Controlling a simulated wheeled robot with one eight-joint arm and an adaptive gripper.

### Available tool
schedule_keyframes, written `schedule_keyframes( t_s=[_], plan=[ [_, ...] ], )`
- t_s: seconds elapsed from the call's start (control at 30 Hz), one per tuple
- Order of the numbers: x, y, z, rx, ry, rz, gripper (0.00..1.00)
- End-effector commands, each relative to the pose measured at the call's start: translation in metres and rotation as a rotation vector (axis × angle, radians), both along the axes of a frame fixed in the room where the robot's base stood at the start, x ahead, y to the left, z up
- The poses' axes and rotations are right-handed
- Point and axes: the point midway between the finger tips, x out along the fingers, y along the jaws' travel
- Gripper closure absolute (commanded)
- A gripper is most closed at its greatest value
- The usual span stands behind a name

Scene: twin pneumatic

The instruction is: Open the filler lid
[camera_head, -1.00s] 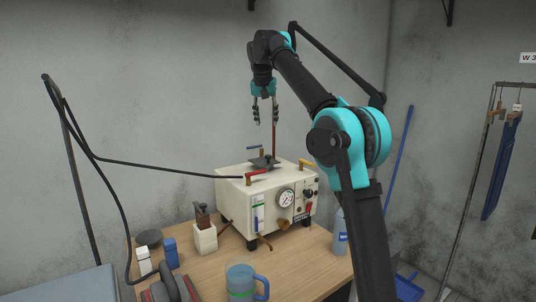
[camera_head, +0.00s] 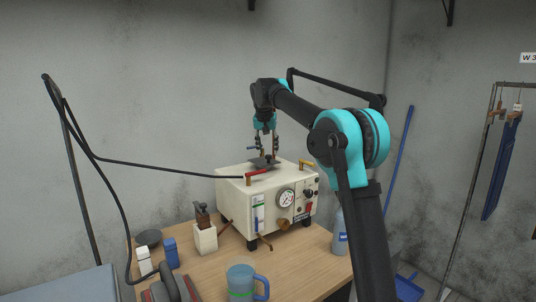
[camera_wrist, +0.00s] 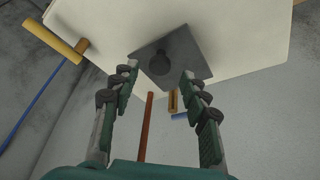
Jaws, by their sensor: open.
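The filler lid is a dark grey square plate (camera_head: 262,163) with a round knob, on top of the cream machine (camera_head: 235,186). In the wrist view the lid (camera_wrist: 184,47) lies just beyond my fingertips, and its knob (camera_wrist: 160,66) shows between them. My gripper (camera_head: 265,150) points down over the lid with its fingers apart. In the wrist view my gripper (camera_wrist: 159,70) is open and empty. The fingers partly cover the lid in the head view. I cannot tell whether a fingertip touches the plate.
A red-handled valve (camera_head: 257,172) stands at the top's front left, a yellow-handled one (camera_head: 306,164) at its right. A black hose (camera_head: 170,168) runs in from the left. A mug (camera_head: 241,282) stands in front.

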Motion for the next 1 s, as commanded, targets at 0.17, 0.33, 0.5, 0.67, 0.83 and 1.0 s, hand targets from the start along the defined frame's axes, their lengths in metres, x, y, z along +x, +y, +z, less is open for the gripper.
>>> schedule_keyframes(
  t_s=[0.17,0.33,0.5,0.67,0.83,1.0],
  plan=[
    [0.008,-0.001,-0.019,0.0,0.0,-0.001,0.55],
    [0.011,-0.002,-0.026,0.0,0.0,-0.001,0.55],
    [0.011,-0.002,-0.026,0.0,0.0,-0.001,0.55],
    [0.011,-0.002,-0.026,0.0,0.0,-0.001,0.65],
    [0.011,-0.002,-0.026,0.0,0.0,0.0,0.86],
    [0.011,-0.002,-0.026,0.0,0.0,0.0,1.0]
  ],
)
